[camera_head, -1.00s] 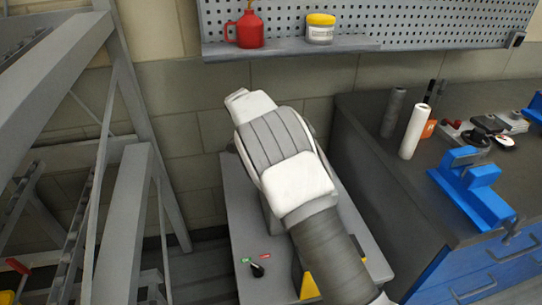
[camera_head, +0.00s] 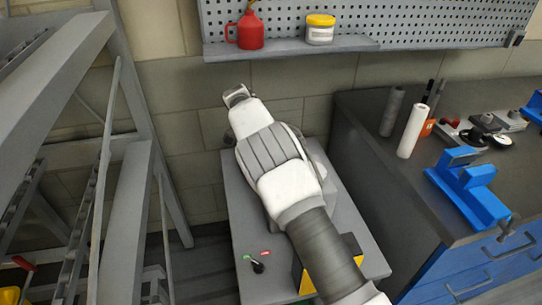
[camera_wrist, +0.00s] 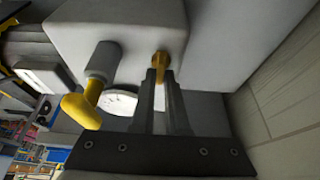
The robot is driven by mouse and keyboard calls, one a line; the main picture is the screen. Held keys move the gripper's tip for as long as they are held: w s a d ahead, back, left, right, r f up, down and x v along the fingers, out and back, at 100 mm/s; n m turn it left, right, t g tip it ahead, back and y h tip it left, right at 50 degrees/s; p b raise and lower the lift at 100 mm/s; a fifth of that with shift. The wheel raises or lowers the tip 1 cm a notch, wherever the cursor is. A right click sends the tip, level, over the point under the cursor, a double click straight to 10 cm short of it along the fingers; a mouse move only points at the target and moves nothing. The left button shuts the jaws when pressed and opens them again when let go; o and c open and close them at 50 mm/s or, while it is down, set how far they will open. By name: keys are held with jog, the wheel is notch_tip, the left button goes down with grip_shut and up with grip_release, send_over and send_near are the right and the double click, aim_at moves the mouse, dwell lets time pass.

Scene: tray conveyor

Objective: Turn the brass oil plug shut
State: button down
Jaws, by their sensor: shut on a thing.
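The brass oil plug (camera_wrist: 159,64) sits on the face of a grey housing (camera_wrist: 110,30) in the wrist view. My gripper (camera_wrist: 160,76) has its two dark fingers close together at the plug, shut on it; the fingertips hide part of it. In the head view my arm covers the plug and the fingers. Beside the plug, a yellow handle (camera_wrist: 80,111) sticks out on a grey stem (camera_wrist: 103,60), apart from my fingers.
A round white gauge face (camera_wrist: 119,102) is close behind the fingers. The grey machine top (camera_head: 245,225) carries small green and red labels and a black switch (camera_head: 258,267). A workbench with a blue vise (camera_head: 465,190) stands right; a metal frame stands left.

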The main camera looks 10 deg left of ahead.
jog(key=c, duration=0.9)
grip_release()
jog(key=shift+a+r, duration=0.1)
jog(key=shift+r, duration=0.15)
jog(key=v, duration=0.2)
jog(key=shift+a+r, duration=0.1)
jog(key=shift+r, duration=0.2)
jog(key=shift+s+a+p, duration=0.85)
jog(key=shift+a+p, duration=0.15)
jog(key=shift+a, duration=0.8)
jog(key=shift+s+a+p, duration=0.85)
jog(key=shift+a+p, duration=0.15)
jog(key=shift+a, duration=0.75)
jog(key=shift+s+a+p, duration=0.9)
jog(key=shift+a+p, duration=0.1)
jog(key=shift+a, duration=0.8)
